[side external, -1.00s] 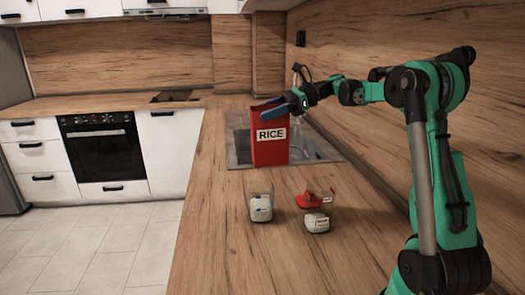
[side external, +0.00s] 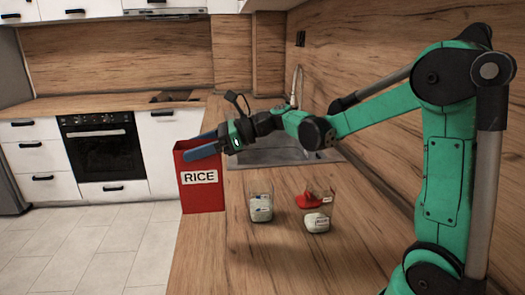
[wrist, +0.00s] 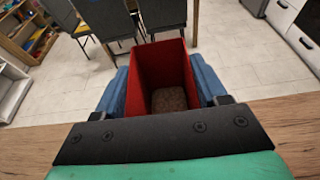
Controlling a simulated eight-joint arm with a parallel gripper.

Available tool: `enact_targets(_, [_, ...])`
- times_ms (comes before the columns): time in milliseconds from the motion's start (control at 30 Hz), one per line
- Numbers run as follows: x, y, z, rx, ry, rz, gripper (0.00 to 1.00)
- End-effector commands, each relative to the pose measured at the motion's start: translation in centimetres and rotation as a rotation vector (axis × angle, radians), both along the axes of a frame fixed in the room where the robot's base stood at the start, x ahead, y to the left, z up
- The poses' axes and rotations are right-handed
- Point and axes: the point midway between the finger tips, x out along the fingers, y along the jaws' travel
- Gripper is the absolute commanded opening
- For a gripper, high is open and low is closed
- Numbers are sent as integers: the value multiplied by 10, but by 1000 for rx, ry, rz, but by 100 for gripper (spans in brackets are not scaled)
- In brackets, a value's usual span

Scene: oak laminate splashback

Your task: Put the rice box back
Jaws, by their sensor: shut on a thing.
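The red rice box (side external: 202,193) with a white RICE label is upright at the left edge of the counter in the side external view. My gripper (side external: 203,146) is shut on its upper part, with blue fingers on either side. In the wrist view the open-topped rice box (wrist: 163,60) sits between the blue fingers (wrist: 160,85), with brown contents at the bottom. In the wrist view it is out past the counter edge, with floor beyond it. Whether its base touches anything is hidden.
A clear container (side external: 260,207) with pale contents, a red item (side external: 311,200) and a small white labelled item (side external: 315,222) stand on the counter (side external: 215,265). The sink (side external: 265,152) is behind. Dark chairs (wrist: 115,20) stand on the tiled floor beyond the counter edge.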

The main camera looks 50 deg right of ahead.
Motion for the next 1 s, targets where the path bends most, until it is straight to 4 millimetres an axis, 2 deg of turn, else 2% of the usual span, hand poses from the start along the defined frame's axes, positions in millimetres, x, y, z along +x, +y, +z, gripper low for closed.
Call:
enact_targets(100, [1,0,-28,1,-1,0,0])
enact_targets(300, [1,-1,-61,1,-1,0,0])
enact_targets(467, [0,0,-72,0,0,0,0])
enact_targets(700, [0,0,-100,1,-1,0,0])
enact_targets(1000, [0,0,-103,0,0,0,0])
